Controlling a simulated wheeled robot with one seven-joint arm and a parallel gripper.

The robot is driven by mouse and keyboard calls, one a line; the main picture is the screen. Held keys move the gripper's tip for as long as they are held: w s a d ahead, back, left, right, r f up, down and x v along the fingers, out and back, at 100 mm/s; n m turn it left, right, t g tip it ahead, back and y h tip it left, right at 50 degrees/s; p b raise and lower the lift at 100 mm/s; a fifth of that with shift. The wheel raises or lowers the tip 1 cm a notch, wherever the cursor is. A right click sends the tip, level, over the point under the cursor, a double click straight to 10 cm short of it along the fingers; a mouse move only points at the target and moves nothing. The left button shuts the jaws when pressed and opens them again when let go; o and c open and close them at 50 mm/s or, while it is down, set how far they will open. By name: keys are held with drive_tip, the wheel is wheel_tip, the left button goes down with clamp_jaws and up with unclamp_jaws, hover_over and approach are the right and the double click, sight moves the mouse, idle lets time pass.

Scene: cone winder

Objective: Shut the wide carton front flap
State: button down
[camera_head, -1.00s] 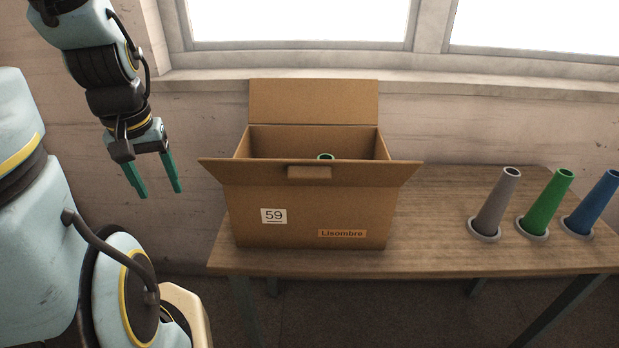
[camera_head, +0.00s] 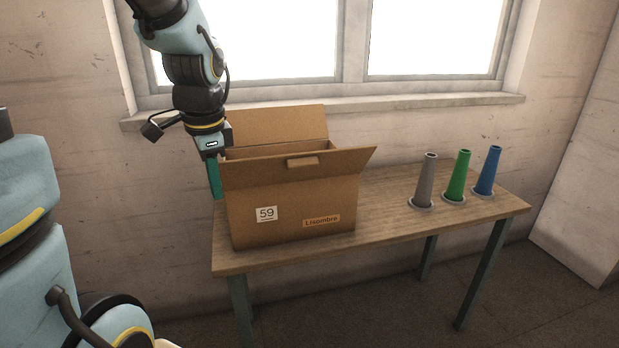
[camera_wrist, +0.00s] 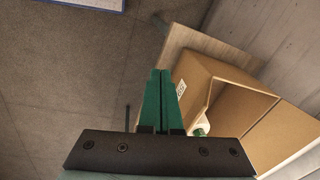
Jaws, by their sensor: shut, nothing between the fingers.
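The wide cardboard carton (camera_head: 285,207) stands on the table's left end, labelled 59 and Lisombre. The back flap (camera_head: 275,125) stands up behind the opening. My gripper (camera_head: 215,196) points down beside the carton's left end; I cannot tell whether it touches. In the wrist view my gripper's green fingers (camera_wrist: 161,72) are together and empty, with the carton (camera_wrist: 205,75) to their right. A green-and-white piece (camera_wrist: 202,130) shows inside the carton.
Grey (camera_head: 426,180), green (camera_head: 459,176) and blue (camera_head: 488,171) cones stand in round holders at the right of the wooden table (camera_head: 385,220). The tabletop between carton and cones is clear. A wall with a window (camera_head: 430,40) is close behind.

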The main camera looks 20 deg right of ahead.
drive_tip(key=s+d+r+m, duration=0.2)
drive_tip(key=d+r+m, duration=0.1)
drive_tip(key=d+m, duration=0.65)
drive_tip(key=m+t+b, duration=0.1)
drive_tip(key=m+b, duration=0.1)
drive_tip(key=m, duration=1)
approach(306, 164)
drive_tip(key=s+a+f, duration=0.1)
drive_tip(key=s+f, duration=0.1)
drive_tip(key=s, duration=0.3)
drive_tip(key=p+x, duration=0.1)
drive_tip(key=x, duration=0.9)
drive_tip(key=shift+n, duration=0.25)
drive_tip(key=shift+w+d+r+p, duration=0.1)
drive_tip(key=shift+w+r+p, duration=0.55)
drive_tip(key=shift+w, duration=0.2)
drive_tip(key=shift+w+d+r+p, duration=0.1)
drive_tip(key=shift+w+r+p, duration=0.45)
drive_tip(key=shift+w, duration=0.3)
drive_tip(key=shift+r, duration=0.25)
